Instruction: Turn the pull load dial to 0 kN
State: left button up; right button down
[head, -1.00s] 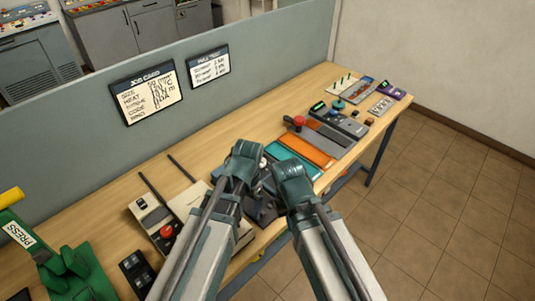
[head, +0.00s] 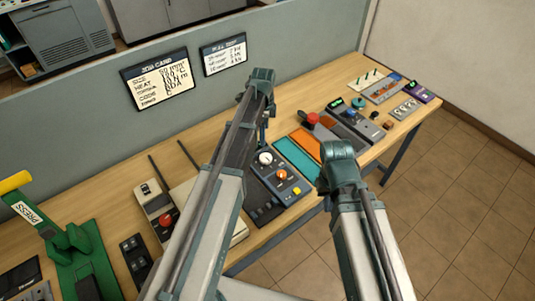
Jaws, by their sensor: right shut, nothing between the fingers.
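A dark control panel lies near the middle of the bench, with a white round dial (head: 265,158), an orange knob (head: 282,175) and a yellow button. I cannot read its labels, so I cannot tell which control is the pull load dial. My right gripper (head: 325,188) is shut and empty, just right of this panel and mostly hidden by its own arm. My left gripper (head: 265,130) shows only as a small dark part behind its arm, above the white dial; its fingers cannot be made out. My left arm covers the panel's left side.
A job card (head: 162,79) and a second card (head: 224,54) hang on the grey partition. A green press (head: 70,245) stands at left, beside a box with a red button (head: 165,220). Teal (head: 297,159) and orange mats and several devices lie to the right.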

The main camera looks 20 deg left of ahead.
aim_at(265, 157)
pick_arm(q)
notch_tip(265, 157, down, 14)
jog(key=b, duration=1.3)
jog(key=shift+b, duration=0.3)
jog(key=shift+r, duration=0.1)
jog(key=c, duration=1.4)
jog(key=shift+o, duration=0.2)
